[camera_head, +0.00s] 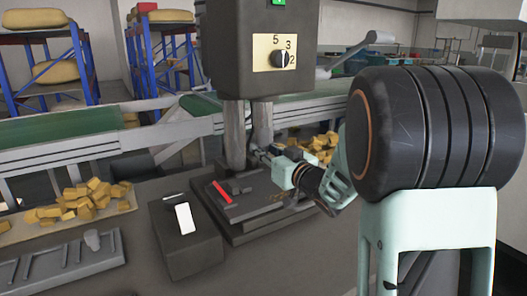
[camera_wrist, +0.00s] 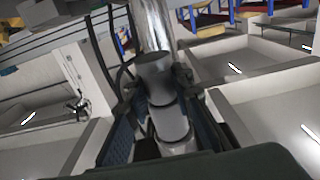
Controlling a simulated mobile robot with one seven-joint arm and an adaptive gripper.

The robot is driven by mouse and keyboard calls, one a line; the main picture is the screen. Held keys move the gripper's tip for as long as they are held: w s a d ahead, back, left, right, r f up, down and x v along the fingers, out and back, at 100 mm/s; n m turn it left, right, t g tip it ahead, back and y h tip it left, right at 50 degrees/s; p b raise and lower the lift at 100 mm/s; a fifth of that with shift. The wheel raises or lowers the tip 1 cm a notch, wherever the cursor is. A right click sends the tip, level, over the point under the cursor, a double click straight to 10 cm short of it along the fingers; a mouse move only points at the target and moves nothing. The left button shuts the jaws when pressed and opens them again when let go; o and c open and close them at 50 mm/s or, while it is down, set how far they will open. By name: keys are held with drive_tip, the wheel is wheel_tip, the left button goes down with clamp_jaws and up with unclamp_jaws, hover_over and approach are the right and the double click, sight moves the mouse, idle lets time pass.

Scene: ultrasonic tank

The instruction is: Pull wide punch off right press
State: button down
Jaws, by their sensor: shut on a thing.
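The press (camera_head: 228,48) stands in the middle of the head view, with a numbered dial on its dark head and two grey columns below. My gripper (camera_head: 264,152) reaches in from the right beside the columns, above the press base. In the wrist view my gripper (camera_wrist: 166,112) is shut on the wide punch (camera_wrist: 170,122), a stepped grey cylinder between the two dark finger pads. A shiny ram (camera_wrist: 152,30) lines up with the punch's end and appears to meet it; I cannot tell whether they are joined. In the head view the punch is too small to make out.
A red bar (camera_head: 222,192) lies on the press base (camera_head: 255,205). A dark box (camera_head: 188,243) with a white plate stands left of it. Yellow blocks (camera_head: 85,200) lie in a tray at the left, and a grey slotted tray (camera_head: 60,262) is in front. A green conveyor (camera_head: 60,128) runs behind.

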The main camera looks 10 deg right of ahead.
drive_tip(key=shift+f, duration=0.15)
drive_tip(key=shift+f+b, duration=0.8)
drive_tip(key=shift+f, duration=0.1)
drive_tip(key=shift+s+d+f, duration=0.1)
drive_tip(key=shift+s+d, duration=0.15)
drive_tip(key=shift+s, duration=0.15)
drive_tip(key=v, duration=1.3)
drive_tip(key=shift+r, duration=0.4)
